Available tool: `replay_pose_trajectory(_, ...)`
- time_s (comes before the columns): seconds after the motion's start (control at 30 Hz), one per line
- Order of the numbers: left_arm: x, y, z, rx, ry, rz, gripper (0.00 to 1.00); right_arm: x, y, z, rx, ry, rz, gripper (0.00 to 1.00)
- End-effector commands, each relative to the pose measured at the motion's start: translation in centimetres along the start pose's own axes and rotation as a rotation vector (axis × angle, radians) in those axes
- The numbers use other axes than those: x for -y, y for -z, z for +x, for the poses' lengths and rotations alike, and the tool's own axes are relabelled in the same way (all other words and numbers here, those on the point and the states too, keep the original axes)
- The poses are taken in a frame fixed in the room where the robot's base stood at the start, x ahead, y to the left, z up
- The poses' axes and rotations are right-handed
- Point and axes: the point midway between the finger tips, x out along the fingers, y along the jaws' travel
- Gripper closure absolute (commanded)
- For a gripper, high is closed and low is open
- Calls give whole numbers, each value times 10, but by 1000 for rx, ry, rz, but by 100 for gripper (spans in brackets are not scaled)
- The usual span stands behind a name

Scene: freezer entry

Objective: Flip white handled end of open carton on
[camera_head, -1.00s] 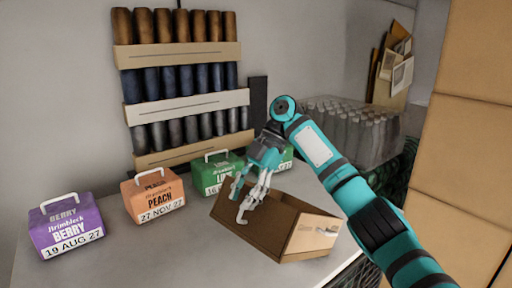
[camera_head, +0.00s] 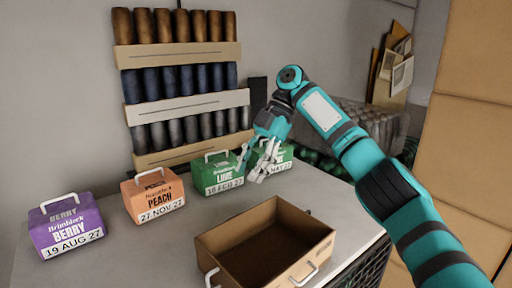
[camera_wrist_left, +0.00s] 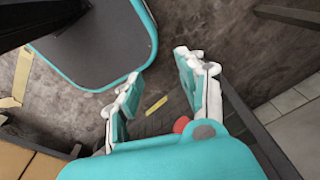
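The open brown carton (camera_head: 322,250) lies at the front of the grey table with its opening facing up and its inside dark and empty-looking. One white handle (camera_head: 305,276) shows on its near right side and another white handle (camera_head: 211,277) at its near left corner. My right gripper (camera_head: 252,168) is beyond and above the carton, apart from it, in front of the green cartons. Its fingers are spread with nothing between them. My left gripper shows only in the left wrist view (camera_wrist_left: 155,92); its fingers are apart and empty above a dark floor.
Purple BERRY (camera_head: 66,228), orange PEACH (camera_head: 153,196) and green LIME (camera_head: 217,174) cartons stand in a row behind. Another green carton (camera_head: 283,157) is partly hidden by my gripper. A rack of rolls (camera_head: 180,85) stands at the back. Table between the row and the open carton is clear.

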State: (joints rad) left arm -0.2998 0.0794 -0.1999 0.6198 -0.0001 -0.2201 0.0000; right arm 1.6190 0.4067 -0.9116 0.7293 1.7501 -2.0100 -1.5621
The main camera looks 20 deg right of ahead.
Motion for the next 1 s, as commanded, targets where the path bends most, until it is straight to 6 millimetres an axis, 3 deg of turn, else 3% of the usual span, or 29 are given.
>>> replay_pose_trajectory(0.6,0,0,0,0,0,0,60,-2,13,-40,2,0,2,68)
replay_pose_trajectory(1.0,0,0,0,0,0,0,60,-2,14,-44,1,-4,1,68)
